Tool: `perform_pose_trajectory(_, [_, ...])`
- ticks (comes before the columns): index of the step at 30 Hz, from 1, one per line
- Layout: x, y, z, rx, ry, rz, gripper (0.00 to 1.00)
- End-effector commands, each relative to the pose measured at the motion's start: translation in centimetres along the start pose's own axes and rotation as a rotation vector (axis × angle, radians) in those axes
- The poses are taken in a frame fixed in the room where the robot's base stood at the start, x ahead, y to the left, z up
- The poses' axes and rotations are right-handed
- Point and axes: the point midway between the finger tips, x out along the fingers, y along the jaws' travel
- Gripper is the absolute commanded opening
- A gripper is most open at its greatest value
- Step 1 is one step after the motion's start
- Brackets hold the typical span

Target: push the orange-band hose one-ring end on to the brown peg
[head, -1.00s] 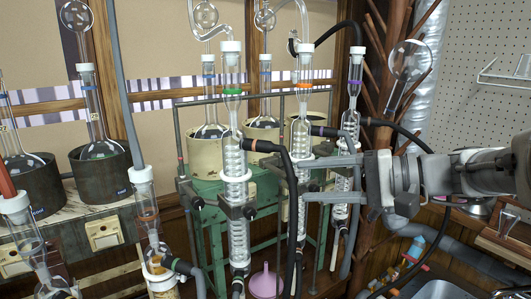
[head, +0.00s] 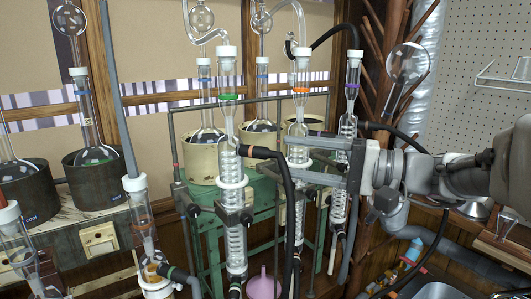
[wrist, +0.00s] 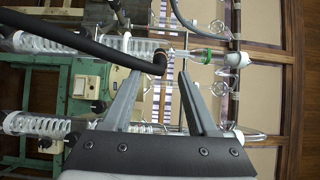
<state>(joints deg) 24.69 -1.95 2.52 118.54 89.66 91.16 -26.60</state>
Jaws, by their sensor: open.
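A black hose (head: 288,190) has an end with a small orange band at the side of the green-ringed condenser (head: 232,170). From there it bends over and hangs down. In the wrist view this hose (wrist: 85,38) runs in from the left, and its end lies ahead of my fingertips, between them in the picture. My gripper (head: 290,158) is open, pointing left across the orange-ringed condenser (head: 300,110). Its parted fingers also show in the wrist view (wrist: 159,75); I see nothing held. I cannot make out which part is the brown peg.
A purple-ringed condenser (head: 348,110) stands close by my gripper. A green metal frame (head: 200,225) with clamps stands behind the condensers. Flasks in heating mantles (head: 100,175) stand at left.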

Motion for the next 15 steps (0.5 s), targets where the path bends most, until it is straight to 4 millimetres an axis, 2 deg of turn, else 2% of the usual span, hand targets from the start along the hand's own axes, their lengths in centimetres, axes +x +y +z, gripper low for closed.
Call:
perform_pose_trajectory(9, [4.5, 0.2, 0.1, -0.001, -0.004, 0.000, 0.59])
perform_pose_trajectory(15, [6.1, 0.1, 0.0, -0.002, -0.002, 0.001, 0.59])
